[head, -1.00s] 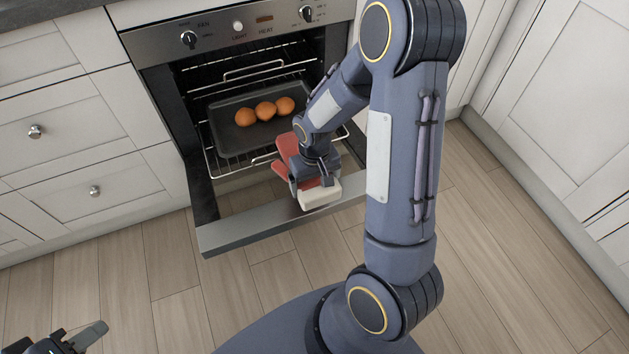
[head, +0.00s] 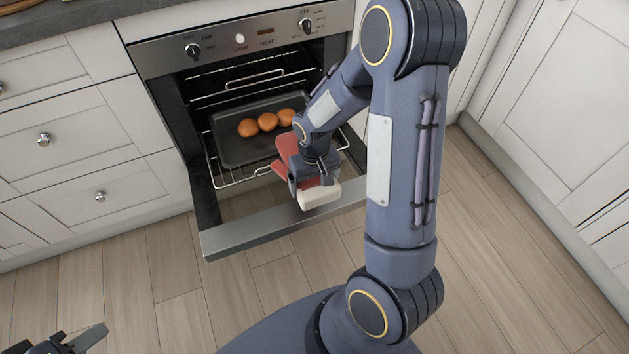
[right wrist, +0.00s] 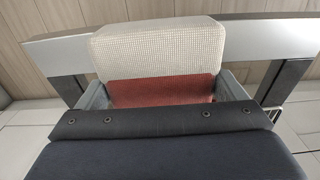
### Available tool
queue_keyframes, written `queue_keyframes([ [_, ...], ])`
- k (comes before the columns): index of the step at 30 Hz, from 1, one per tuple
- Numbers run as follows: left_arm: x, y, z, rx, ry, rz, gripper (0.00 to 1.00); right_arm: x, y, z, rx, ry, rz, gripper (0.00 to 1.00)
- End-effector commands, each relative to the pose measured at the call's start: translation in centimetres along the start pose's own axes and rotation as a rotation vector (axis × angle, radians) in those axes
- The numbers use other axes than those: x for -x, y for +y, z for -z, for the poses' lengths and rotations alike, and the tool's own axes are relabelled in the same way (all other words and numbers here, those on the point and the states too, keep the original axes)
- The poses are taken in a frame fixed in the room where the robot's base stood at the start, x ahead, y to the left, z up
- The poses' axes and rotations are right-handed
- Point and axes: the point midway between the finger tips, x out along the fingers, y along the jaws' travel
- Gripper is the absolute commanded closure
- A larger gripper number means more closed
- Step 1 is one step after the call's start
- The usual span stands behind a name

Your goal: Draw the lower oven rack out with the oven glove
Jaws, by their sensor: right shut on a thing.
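The oven (head: 182,120) stands with its door (head: 262,232) folded down. Inside, the lower wire rack (head: 232,181) bears a dark tray (head: 228,152) with three brown rolls (head: 267,121). My right gripper (head: 314,182) is shut on the red oven glove (head: 287,147) with its cream cuff (head: 320,196), over the open door at the rack's front right. The glove also shows in the right wrist view (right wrist: 160,93), between the fingers. Whether the glove touches the rack is hidden. My left gripper (head: 72,342) is partly in view at the bottom left, away from the oven.
An upper rack (head: 250,78) sits above the tray. White drawers (head: 70,150) flank the oven on the left, and white cabinets (head: 560,120) stand on the right. The wooden floor (head: 160,280) in front of the door is clear.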

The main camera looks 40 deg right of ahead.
Motion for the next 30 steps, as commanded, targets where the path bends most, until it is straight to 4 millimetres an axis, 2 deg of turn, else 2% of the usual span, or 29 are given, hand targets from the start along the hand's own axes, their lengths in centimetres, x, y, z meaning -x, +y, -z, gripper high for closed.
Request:
queue_keyframes([
  [24, 2.3, 1.0, 1.1, 0.0, 0.0, 0.0, 0.64, 3.7, 0.0, -8.9, 0.0, 0.0, 0.0, 0.46],
  [30, 2.4, 1.1, 1.2, 0.0, 0.0, 0.0, 0.64, 3.9, 0.0, -9.8, 0.0, 0.001, 0.0, 0.46],
])
